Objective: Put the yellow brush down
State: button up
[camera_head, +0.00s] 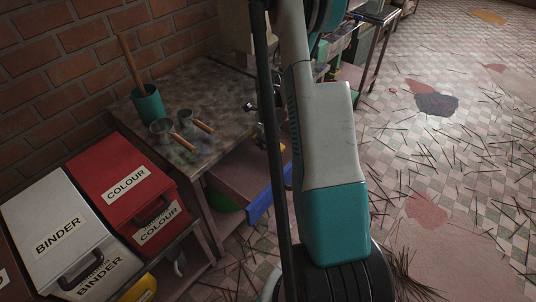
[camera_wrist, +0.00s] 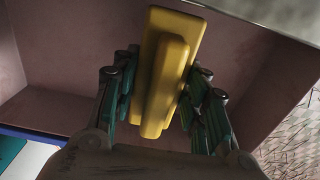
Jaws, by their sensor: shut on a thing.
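The yellow brush (camera_wrist: 166,62) is in the wrist view, a yellow block with a narrower raised yellow part along it. My gripper (camera_wrist: 163,78) has its dark green fingers on both sides of the brush and is shut on it. Any bristles are out of sight. In the head view my arm fills the middle, and neither the gripper nor the held brush can be made out there.
The wrist view shows a brownish-pink surface (camera_wrist: 50,62) behind the brush. The head view shows a worn table (camera_head: 205,80) with a green pot (camera_head: 148,104) and metal scoops, a red COLOUR bin (camera_head: 118,172), a white BINDER bin (camera_head: 50,225), and sticks scattered on the floor.

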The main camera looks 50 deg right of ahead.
jog(key=shift+f+b, duration=0.8)
jog(key=shift+f, duration=1.8)
jog(key=shift+f, duration=0.1)
jog(key=o, duration=1.2)
notch_tip(320, 180, up, 12)
jog(key=p, duration=0.4)
jog(key=shift+p, duration=0.4)
